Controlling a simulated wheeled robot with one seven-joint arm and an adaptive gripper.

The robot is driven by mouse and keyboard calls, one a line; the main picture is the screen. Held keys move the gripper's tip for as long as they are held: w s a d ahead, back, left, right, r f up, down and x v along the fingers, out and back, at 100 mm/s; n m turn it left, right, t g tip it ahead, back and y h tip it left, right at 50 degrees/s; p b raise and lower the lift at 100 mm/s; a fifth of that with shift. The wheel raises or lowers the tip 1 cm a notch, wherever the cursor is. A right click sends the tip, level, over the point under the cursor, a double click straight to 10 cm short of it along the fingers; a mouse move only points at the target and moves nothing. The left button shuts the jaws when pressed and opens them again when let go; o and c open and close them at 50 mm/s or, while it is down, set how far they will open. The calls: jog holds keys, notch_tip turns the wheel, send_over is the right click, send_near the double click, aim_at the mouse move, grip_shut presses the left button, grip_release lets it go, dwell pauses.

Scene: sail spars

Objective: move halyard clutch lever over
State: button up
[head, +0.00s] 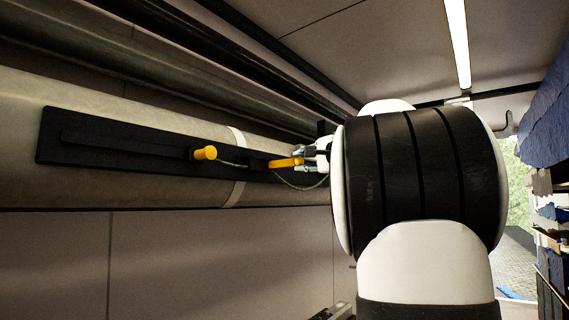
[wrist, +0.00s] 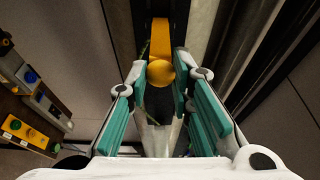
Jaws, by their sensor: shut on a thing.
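A yellow clutch lever (head: 285,162) sits on a long black plate (head: 120,142) fixed along a pale spar. In the wrist view the lever (wrist: 160,38) points toward me and ends in a round yellow knob (wrist: 160,73). My gripper (head: 304,158) is at the lever's right end in the head view. In the wrist view the teal-padded fingers of my gripper (wrist: 160,80) are on both sides of the knob, shut on it. A second yellow knob (head: 205,153) stands out from the plate farther left, apart from my gripper. My arm hides the plate's right end.
A thin green line (head: 300,186) hangs in a loop below the plate near my gripper. Dark spars (head: 200,62) run above the pale spar (head: 80,100). Blue stacked material (head: 545,120) is at the far right. The wrist view shows a panel with coloured buttons (wrist: 30,85).

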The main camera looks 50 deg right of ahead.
jog(key=shift+w+a+b, duration=0.2)
jog(key=shift+a+b, duration=0.2)
jog(key=shift+a, duration=0.85)
jog(key=shift+w+a+b, duration=0.25)
jog(key=shift+w+a, duration=0.05)
jog(key=shift+a, duration=0.45)
jog(key=shift+w+a+b, duration=0.2)
jog(key=shift+w+a, duration=0.1)
jog(key=shift+a, duration=0.45)
jog(key=shift+w+a, duration=0.1)
jog(key=shift+w+a+b, duration=0.35)
jog(key=shift+w+a, duration=0.55)
jog(key=shift+a, duration=0.2)
